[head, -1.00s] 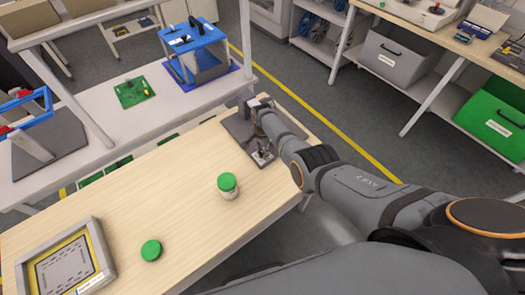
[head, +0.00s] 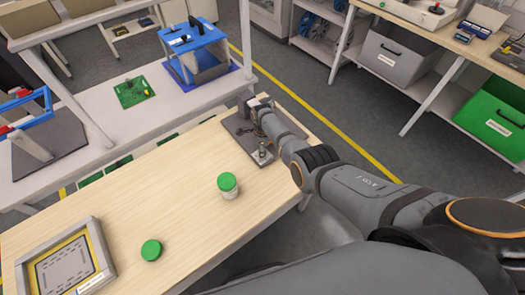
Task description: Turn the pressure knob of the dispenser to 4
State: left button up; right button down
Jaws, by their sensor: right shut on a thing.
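The dispenser (head: 247,102) looks like a small dark grey box on a grey mat (head: 236,127) at the far right end of the wooden table. My right arm reaches in from the right, and my right gripper (head: 259,107) is at the dispenser's right side, shut on its pressure knob. The knob and its scale are hidden by the gripper and wrist, so I cannot read the setting. A small upright metal and greenish piece (head: 262,153) stands on the front of the mat, beside my wrist. My left gripper is not in view.
A white jar with a green lid (head: 228,186) and a green lid (head: 151,250) are on the wooden table (head: 185,195). A framed tray (head: 98,250) lies at the left. A shelf with a blue-framed box (head: 196,52) stands behind.

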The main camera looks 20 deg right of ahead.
jog(key=shift+m, duration=0.4)
jog(key=c, duration=1.1)
grip_release()
jog(key=shift+o, duration=0.2)
jog(key=shift+w+r, duration=0.1)
jog(key=shift+r, duration=0.05)
jog(key=shift+r, duration=0.55)
notch_tip(320, 180, up, 7)
jog(key=shift+a+f, duration=0.1)
jog(key=shift+f, duration=0.1)
